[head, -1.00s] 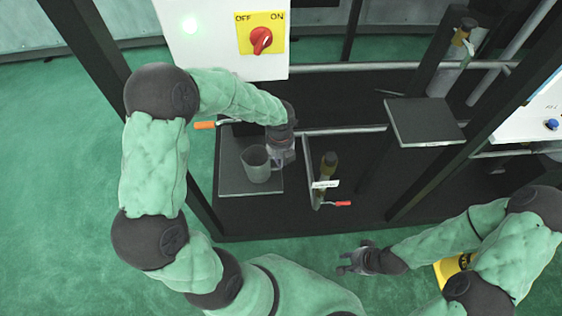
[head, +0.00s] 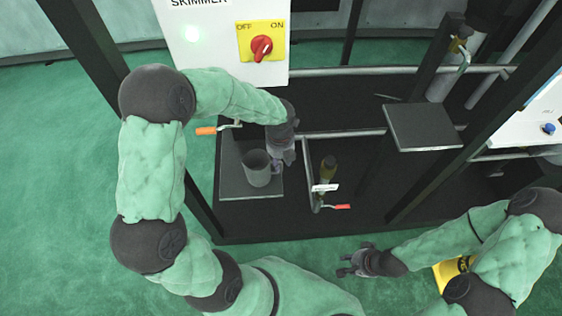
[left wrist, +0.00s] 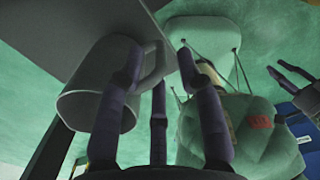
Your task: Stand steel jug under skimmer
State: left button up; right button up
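The grey steel jug (head: 257,170) stands upright on a dark square shelf (head: 233,185) below the white skimmer box (head: 215,50). A tap with an orange lever (head: 206,131) is behind and left of the jug. My left gripper (head: 284,158) is at the jug's right side. In the left wrist view, the jug (left wrist: 88,95) and its handle show beyond the left gripper's spread fingers (left wrist: 158,62). The handle overlaps the space between them; contact is unclear. My right gripper (head: 345,264) is open and empty, low in front of the frame; it also shows in the left wrist view (left wrist: 290,75).
A red switch (head: 262,47) is on the box's yellow plate. A second tap with a red lever (head: 342,207) and a white tag (head: 325,187) is right of the shelf. Another dark shelf (head: 422,125) stands further right. Black posts and grey pipes surround these.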

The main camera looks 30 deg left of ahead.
pick_arm(q)
notch_tip(320, 180, up, 10)
jog(key=p, duration=0.4)
jog(key=shift+s+f, duration=0.15)
jog(key=shift+s, duration=0.1)
